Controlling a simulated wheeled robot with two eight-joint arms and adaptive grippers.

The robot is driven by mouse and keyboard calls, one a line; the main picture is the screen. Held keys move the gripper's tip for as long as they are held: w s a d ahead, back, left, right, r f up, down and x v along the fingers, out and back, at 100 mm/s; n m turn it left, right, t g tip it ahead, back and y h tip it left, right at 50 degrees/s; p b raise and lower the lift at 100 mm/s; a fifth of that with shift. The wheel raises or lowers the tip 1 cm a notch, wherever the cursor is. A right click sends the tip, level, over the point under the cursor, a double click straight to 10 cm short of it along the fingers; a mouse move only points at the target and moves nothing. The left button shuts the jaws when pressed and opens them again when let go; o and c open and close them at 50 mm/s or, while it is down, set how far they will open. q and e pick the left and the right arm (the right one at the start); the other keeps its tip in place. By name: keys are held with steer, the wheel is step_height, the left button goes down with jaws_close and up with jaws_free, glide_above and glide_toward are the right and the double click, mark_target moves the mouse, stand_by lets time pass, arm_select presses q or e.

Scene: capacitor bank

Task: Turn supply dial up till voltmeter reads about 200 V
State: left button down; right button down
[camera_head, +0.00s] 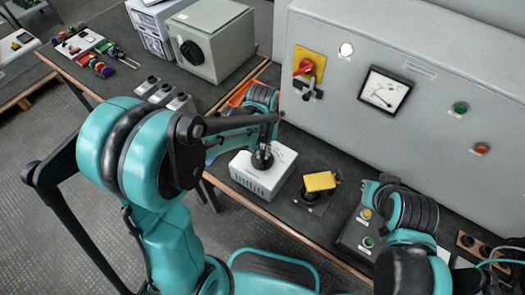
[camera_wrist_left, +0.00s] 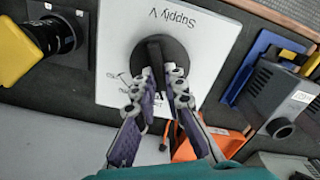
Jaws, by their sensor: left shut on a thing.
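The supply unit is a white box (camera_head: 262,184) on the bench, and its top shows in the left wrist view marked "Supply V" (camera_wrist_left: 205,30). Its round black dial (camera_wrist_left: 160,55) has a raised bar grip. My left gripper (camera_wrist_left: 161,78) is shut on this dial, a finger on each side of the bar. In the head view the left gripper (camera_head: 262,155) comes down on the dial and partly hides it. The voltmeter (camera_head: 385,91) is a white-faced square gauge on the grey cabinet; its reading is too small to tell. My right gripper's fingers are not visible.
A yellow-topped black device (camera_head: 320,181) stands just right of the supply. A button box (camera_head: 358,232) sits near my right arm. The grey cabinet (camera_head: 430,50) walls the back. An orange tray (camera_wrist_left: 205,143) and a grey block (camera_wrist_left: 285,90) lie near the supply.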

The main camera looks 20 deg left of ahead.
mark_target(263, 154)
arm_select(q)
steer(key=shift+m, duration=2.7)
steer(key=c, duration=1.6)
jaws_free()
steer(key=shift+r, duration=0.1)
step_height(263, 154, up, 12)
steer(key=shift+f, duration=0.1)
